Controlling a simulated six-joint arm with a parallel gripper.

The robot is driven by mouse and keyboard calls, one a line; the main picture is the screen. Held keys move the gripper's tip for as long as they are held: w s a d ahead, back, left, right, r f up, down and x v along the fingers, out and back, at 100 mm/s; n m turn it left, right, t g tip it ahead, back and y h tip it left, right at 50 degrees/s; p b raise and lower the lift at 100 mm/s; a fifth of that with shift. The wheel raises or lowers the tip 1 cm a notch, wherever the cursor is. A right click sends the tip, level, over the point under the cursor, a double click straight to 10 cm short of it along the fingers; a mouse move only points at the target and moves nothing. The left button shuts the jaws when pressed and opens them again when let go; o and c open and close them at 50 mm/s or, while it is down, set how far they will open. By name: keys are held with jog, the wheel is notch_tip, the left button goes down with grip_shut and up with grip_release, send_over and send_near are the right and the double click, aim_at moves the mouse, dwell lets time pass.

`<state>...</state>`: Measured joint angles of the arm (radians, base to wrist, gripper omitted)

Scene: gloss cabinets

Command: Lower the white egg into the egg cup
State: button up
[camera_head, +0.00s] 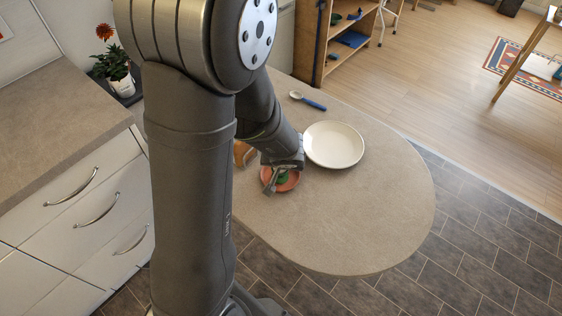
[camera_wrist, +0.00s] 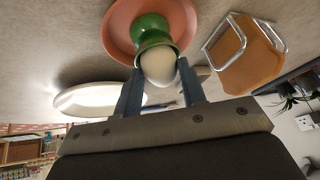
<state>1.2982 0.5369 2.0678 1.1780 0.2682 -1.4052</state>
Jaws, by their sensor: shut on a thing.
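The white egg (camera_wrist: 158,67) is between the two fingers of my gripper (camera_wrist: 160,72) in the wrist view, with the jaws shut on it. The green egg cup (camera_wrist: 152,27) stands on a terracotta saucer (camera_wrist: 117,30). The egg's far end meets or overlaps the cup's rim in this view; I cannot tell how deep it sits. In the head view my gripper (camera_head: 272,180) is over the saucer (camera_head: 293,183), and a little of the green cup (camera_head: 282,177) shows. The egg is hidden there.
A white plate (camera_head: 334,145) lies right of the saucer, and a blue-handled spoon (camera_head: 308,101) is behind it. A brown holder with a metal frame (camera_wrist: 240,55) stands close to the saucer. The table's (camera_head: 370,220) front right is clear.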

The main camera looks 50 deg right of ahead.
jog(key=o, duration=0.8)
jog(key=shift+c, duration=0.2)
jog(key=v, duration=1.7)
jog(key=shift+s+a+r, duration=0.1)
jog(key=shift+s+a, duration=0.05)
jog(key=shift+x, duration=7.95)
jog(key=shift+r, duration=0.15)
